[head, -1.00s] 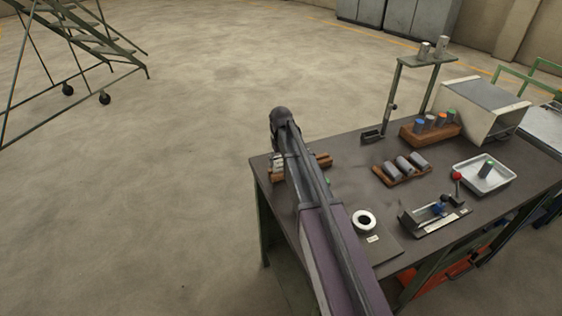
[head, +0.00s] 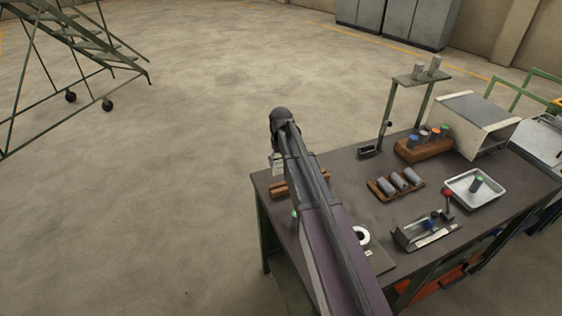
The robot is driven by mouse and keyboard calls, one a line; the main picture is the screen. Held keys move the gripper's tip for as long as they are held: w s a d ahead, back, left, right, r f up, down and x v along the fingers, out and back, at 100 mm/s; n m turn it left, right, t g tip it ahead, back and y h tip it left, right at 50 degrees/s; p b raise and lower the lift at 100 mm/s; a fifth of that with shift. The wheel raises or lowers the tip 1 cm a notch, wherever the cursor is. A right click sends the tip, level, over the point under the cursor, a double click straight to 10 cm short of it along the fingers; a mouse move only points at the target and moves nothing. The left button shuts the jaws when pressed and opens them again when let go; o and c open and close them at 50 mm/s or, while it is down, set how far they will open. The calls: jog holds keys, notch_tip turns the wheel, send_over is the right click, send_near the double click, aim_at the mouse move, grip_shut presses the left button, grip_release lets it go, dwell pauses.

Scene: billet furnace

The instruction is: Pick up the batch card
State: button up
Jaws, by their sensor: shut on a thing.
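The batch card (head: 277,164) is a small pale card with dark marks. In the head view it shows at the left of my arm, above a wooden holder (head: 279,189) at the table's far left corner. My gripper (head: 276,155) is at the end of my arm, shut on the card and mostly hidden by the arm link. The card appears raised clear of the holder. My arm also hides the middle of the holder.
On the table (head: 345,185) stand a wooden tray of grey cylinders (head: 396,183), a block with coloured-top cylinders (head: 424,148), a white tray (head: 469,198), a clamp fixture (head: 425,231) and a white ring (head: 362,236). Open floor lies left of the table.

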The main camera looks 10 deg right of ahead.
jog(key=shift+r, duration=0.45)
dwell(0.3)
jog(key=o, duration=0.5)
jog(key=c, duration=0.3)
jog(key=shift+r+p, duration=0.15)
jog(key=shift+p, duration=0.25)
jog(key=shift+r+p, duration=2.35)
jog(key=shift+f, duration=0.15)
